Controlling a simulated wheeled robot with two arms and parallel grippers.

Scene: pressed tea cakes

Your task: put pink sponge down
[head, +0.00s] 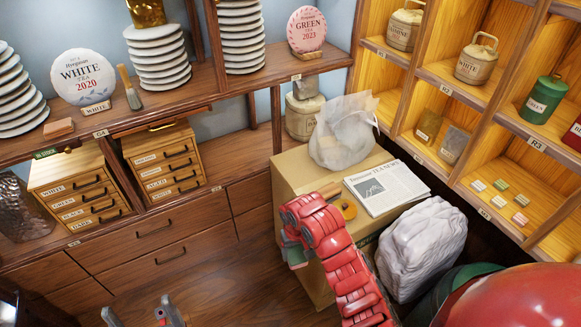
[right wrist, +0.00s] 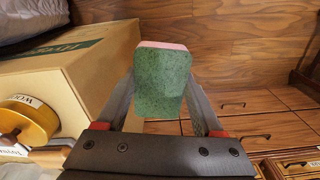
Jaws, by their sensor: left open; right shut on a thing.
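The pink sponge (right wrist: 162,84) is held between the two fingers of my right gripper (right wrist: 160,78) in the right wrist view. Its green scouring side faces the camera, and a strip of pink shows along its top edge. In the head view my right gripper (head: 293,248) is beside the left side of the cardboard box, largely hidden by my red wrist, so little of the sponge can be made out there. My left gripper (head: 140,316) is open and empty at the bottom edge of the head view, above the floor.
Wooden drawers (head: 150,250) line the back. Floor (head: 225,280) left of the box is clear.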

